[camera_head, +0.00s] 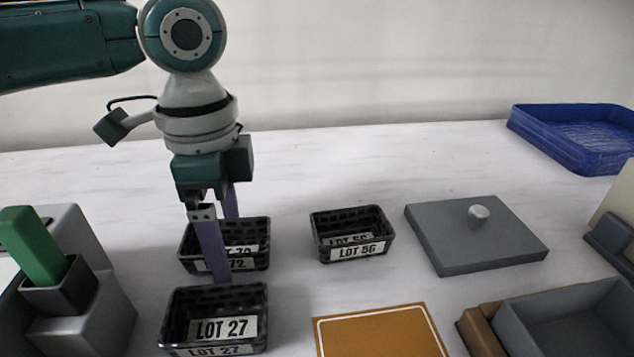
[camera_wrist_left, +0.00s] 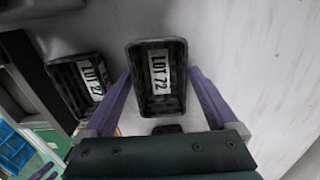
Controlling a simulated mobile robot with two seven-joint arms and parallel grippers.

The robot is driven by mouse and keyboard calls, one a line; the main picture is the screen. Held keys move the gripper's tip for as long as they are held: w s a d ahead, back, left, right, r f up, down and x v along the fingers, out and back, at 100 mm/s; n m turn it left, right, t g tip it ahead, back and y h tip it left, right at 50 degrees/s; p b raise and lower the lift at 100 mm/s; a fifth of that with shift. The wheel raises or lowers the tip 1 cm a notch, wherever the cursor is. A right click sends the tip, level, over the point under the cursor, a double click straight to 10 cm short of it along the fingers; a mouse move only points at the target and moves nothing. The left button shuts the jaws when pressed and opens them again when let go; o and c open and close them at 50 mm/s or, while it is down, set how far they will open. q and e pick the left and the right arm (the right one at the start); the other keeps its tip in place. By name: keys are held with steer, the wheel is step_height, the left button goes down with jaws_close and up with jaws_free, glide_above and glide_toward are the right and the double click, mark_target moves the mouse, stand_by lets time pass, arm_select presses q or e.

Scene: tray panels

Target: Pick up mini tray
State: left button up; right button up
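Three small black mini trays with white labels stand on the white table. The LOT 72 tray (camera_head: 262,255) is at my left gripper (camera_head: 226,248). The gripper points down with its two purple fingers apart, one in front of this tray and one toward its back. In the left wrist view the LOT 72 tray (camera_wrist_left: 160,103) lies between the open fingers (camera_wrist_left: 162,74); I cannot tell whether they touch it. The LOT 27 tray (camera_head: 213,297) is nearer and also shows in the left wrist view (camera_wrist_left: 70,75). The LOT 56 tray (camera_head: 351,233) is to the right. The right gripper is not seen.
A grey lid-like slab (camera_head: 470,250) with a knob lies right of the trays. An orange board (camera_head: 380,335) and a grey open box (camera_head: 570,320) are at the front. A blue tray (camera_head: 575,140) is at back right. Grey blocks with a green bar (camera_head: 32,245) stand left.

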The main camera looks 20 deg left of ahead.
arm_select(q)
steer(key=c, duration=1.1)
steer(key=shift+r, duration=0.15)
